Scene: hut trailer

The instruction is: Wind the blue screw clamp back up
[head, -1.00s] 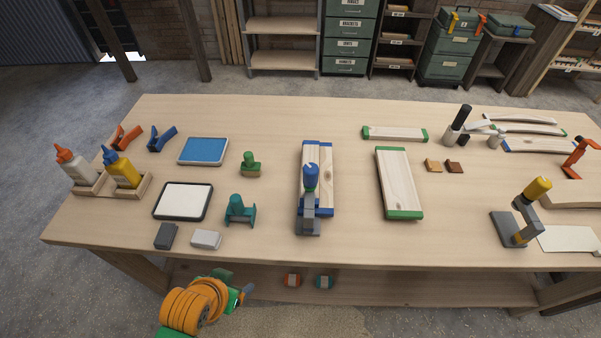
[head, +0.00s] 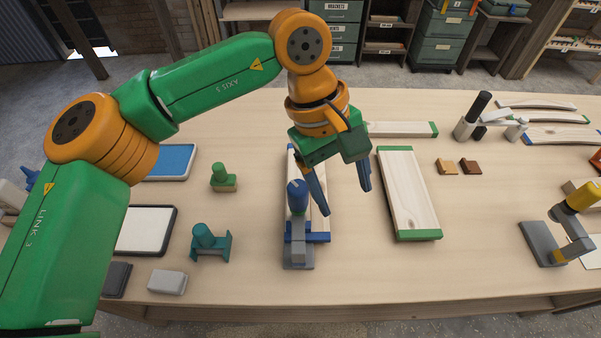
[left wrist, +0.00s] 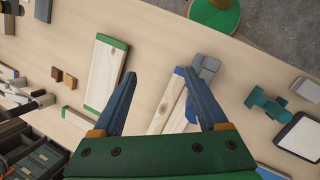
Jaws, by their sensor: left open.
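The blue screw clamp (head: 298,197) stands upright at the near end of the blue-ended boards (head: 320,224). It has a blue knob on top and a grey frame and foot. My left gripper (head: 343,201) is open and empty, its blue fingers pointing down above the boards. One finger is just right of the knob in the head view, the other farther right. Whether it touches the knob I cannot tell. In the left wrist view the clamp's grey foot (left wrist: 208,63) shows beyond one fingertip, which hides part of the clamp. My right gripper is out of view.
A green-ended board (head: 408,190) lies to the right, with bare table between. A teal clamp-like piece (head: 210,241) and a green-handled stamp (head: 222,176) stand to the left. A yellow-topped clamp (head: 560,222) stands at the far right.

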